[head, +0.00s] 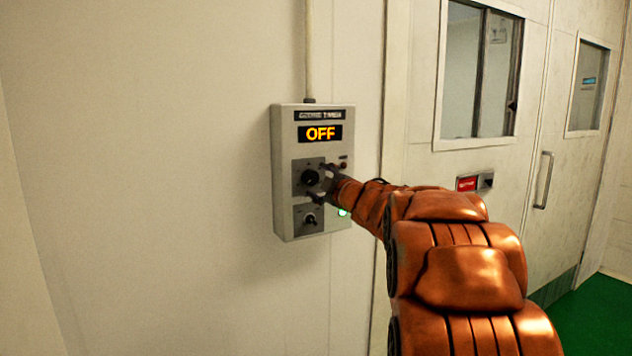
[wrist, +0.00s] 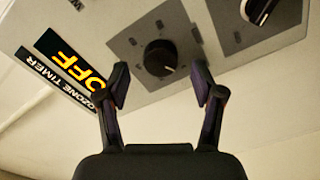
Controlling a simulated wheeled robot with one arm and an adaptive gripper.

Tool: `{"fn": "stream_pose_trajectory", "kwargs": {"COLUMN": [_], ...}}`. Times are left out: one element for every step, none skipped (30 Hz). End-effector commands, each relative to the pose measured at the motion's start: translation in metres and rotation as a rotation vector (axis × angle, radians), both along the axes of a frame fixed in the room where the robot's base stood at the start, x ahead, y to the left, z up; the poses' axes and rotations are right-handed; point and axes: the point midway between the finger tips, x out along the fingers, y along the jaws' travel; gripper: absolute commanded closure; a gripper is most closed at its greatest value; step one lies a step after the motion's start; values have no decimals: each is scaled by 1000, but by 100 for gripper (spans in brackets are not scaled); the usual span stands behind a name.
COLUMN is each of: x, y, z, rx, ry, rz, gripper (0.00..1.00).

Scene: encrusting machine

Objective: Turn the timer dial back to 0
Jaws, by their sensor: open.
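The timer dial (head: 311,177) is a round black knob on a dark plate of the grey wall box labelled OZONE TIMER (head: 281,150). The display (head: 321,133) above it reads OFF in orange. In the wrist view the dial (wrist: 160,58) lies beyond and between the fingertips, with a light mark on its edge. My gripper (head: 322,181) is at the box, just right of the dial. In the wrist view its fingers (wrist: 170,90) are spread and empty, with a gap to the dial on both sides. The arm hides part of the box's right side.
A lower switch (head: 309,219) sits below the dial; it also shows in the wrist view (wrist: 257,10). A small knob (head: 344,164) is at upper right. A conduit (head: 310,50) runs up the wall. Right are a door with a handle (head: 544,180) and a red-labelled latch (head: 468,184). The left wall is bare.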

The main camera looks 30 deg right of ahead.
Motion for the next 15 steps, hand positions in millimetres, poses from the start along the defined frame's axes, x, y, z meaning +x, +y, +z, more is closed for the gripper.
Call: {"fn": "stream_pose_trajectory", "kwargs": {"x": [-8, -12, -18, -23, -27, -32, -37, -42, -48, -52, -56, -62, -65, -69, -75], "y": [1, 0, 0, 0, 1, 2, 3, 3, 4, 4, 4, 5, 5, 6, 6], "z": [2, 2, 1, 0, -1, -1, 0, 1, 2, 2, 1, 0, -1, -1, -1], "rx": [-1, 0, 0, 1, 1, 1, 0, -1, -2, -2, -2, -1, 0, 0, 0], "ry": [-2, -2, -1, 1, 2, 1, 0, -1, -2, -2, -2, -1, 1, 2, 1], "rz": [-2, -3, -5, -4, -3, -3, -2, -2, -1, -1, -1, -2, -2, -1, -3], "gripper": [33, 33, 33, 33, 33, 33, 33, 33, 33, 33, 33, 33, 33, 33, 33]}}
